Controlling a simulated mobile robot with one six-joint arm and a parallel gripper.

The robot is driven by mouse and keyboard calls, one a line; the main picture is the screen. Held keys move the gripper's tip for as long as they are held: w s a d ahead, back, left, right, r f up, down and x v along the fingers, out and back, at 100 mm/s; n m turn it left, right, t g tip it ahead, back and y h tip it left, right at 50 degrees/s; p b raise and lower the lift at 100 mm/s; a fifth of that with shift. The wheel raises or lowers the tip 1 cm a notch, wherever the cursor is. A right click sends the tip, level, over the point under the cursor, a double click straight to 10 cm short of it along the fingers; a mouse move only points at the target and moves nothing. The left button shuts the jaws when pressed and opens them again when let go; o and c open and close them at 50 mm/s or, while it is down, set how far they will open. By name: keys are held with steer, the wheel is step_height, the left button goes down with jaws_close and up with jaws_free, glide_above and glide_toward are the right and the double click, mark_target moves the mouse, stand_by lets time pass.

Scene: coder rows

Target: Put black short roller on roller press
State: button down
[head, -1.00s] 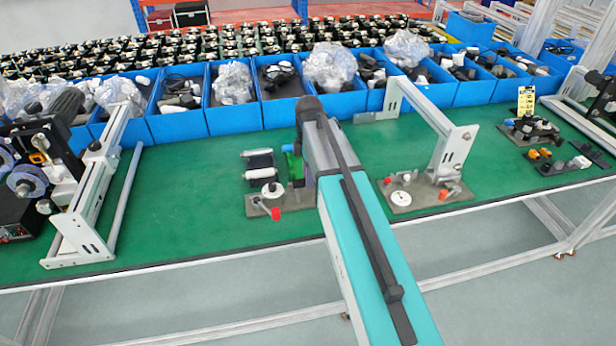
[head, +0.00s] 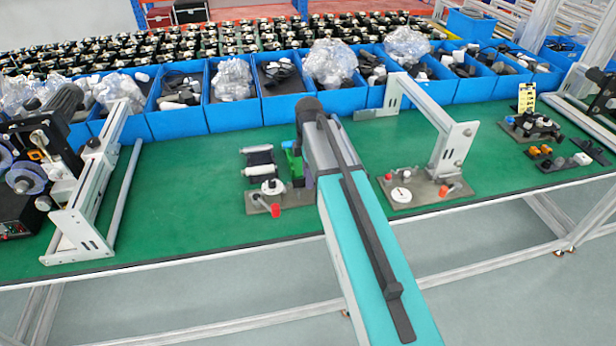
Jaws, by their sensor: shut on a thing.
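The roller press (head: 252,203) is a small grey plate with a white disc and a red knob, standing on the green table left of my arm. Light roller ends show at its back. A black short roller (head: 259,158) lies level among them. It is too small to tell whether it rests in the press or hangs just above it. The end of my arm, with my gripper (head: 287,158), is right beside the roller. It shows as green and dark parts, and the fingers are mostly hidden behind the arm link. The gripper is shut on the black roller.
A similar plate (head: 425,197) with a white frame (head: 452,148) stands to the right of my arm. Blue bins (head: 235,113) line the table's back. A white frame and machine (head: 80,222) stand at the left. The green table (head: 190,200) between is clear.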

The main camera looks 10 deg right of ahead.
steer(key=shift+f, duration=0.9)
stand_by(1.2)
steer(key=c, duration=1.4)
jaws_free()
steer(key=shift+c, duration=0.2)
steer(key=shift+r, duration=0.1)
step_height(320, 180, up, 14)
steer(key=b, duration=0.3)
steer(key=shift+f+b, duration=0.2)
steer(key=shift+b, duration=0.1)
